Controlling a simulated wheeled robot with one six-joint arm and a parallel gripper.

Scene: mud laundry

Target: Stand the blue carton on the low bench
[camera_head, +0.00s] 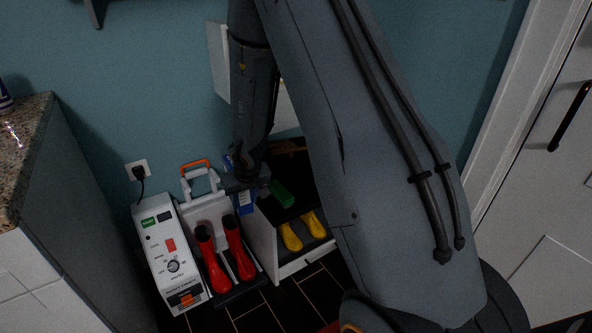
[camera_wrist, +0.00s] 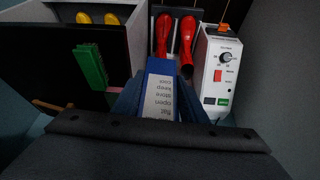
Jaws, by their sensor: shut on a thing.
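The blue carton (camera_wrist: 156,70) is in my gripper (camera_wrist: 158,108). In the wrist view its blue top edge and a white printed label face the camera, with the text upside down. In the head view only part of the carton (camera_head: 246,204) shows below my gripper (camera_head: 243,182), just left of the low bench. The low bench (camera_head: 296,211) has a dark top and white sides. My arm hides its right part. In the wrist view the bench (camera_wrist: 45,58) is at the upper left, beside the carton.
Yellow boots (camera_head: 291,237) stand under the bench. A white boot dryer (camera_head: 168,254) with red boots (camera_head: 214,262) stands left of the bench. A stone-topped counter (camera_head: 22,140) is at far left.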

